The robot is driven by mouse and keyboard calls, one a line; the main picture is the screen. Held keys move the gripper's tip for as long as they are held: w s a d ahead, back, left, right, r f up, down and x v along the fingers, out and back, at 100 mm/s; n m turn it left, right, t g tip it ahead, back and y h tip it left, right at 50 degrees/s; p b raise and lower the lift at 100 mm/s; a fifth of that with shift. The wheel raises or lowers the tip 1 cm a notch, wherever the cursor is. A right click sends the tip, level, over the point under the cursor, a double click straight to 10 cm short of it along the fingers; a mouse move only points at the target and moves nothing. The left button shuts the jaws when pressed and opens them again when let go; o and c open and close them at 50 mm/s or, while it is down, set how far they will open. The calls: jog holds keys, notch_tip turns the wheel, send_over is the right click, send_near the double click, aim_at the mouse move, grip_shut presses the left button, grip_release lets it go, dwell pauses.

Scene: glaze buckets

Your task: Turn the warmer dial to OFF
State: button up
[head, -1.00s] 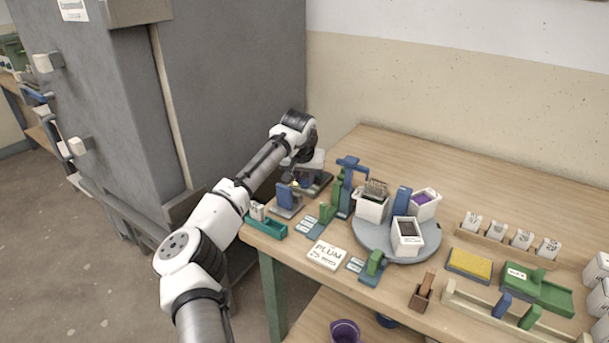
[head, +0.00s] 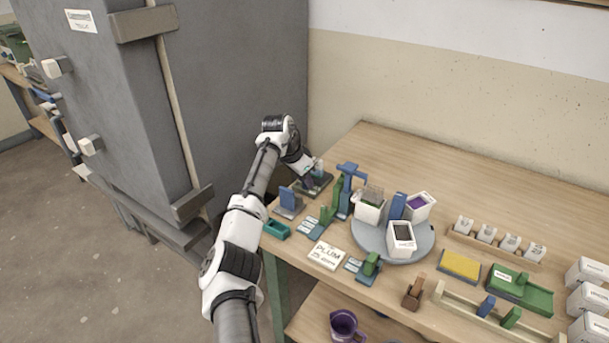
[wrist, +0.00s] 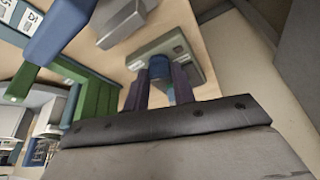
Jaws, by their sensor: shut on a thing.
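The warmer (wrist: 190,57) is a pale grey-green box with a small printed label, seen close in the wrist view. Its round blue dial (wrist: 160,68) stands out between my two dark purple fingers. My gripper (wrist: 162,78) is shut on the dial, one finger on each side. The label's words and the dial's setting are too small and tilted to read. In the head view my gripper (head: 310,181) is low at the back left corner of the table, over the warmer (head: 322,184), and hides the dial there.
Blue and green stands (head: 343,190) are close to the right of my gripper. A tall grey cabinet (head: 240,100) stands left of the table.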

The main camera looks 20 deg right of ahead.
jog(key=shift+m, duration=0.6)
jog(key=o, duration=1)
jog(key=shift+r, duration=0.1)
jog(key=b+v, duration=0.1)
jog(key=v, duration=0.8)
jog(key=b+v, duration=0.1)
jog(key=v, duration=0.3)
jog(key=shift+w+a+r+b, duration=0.25)
jog(key=shift+r+b, duration=0.05)
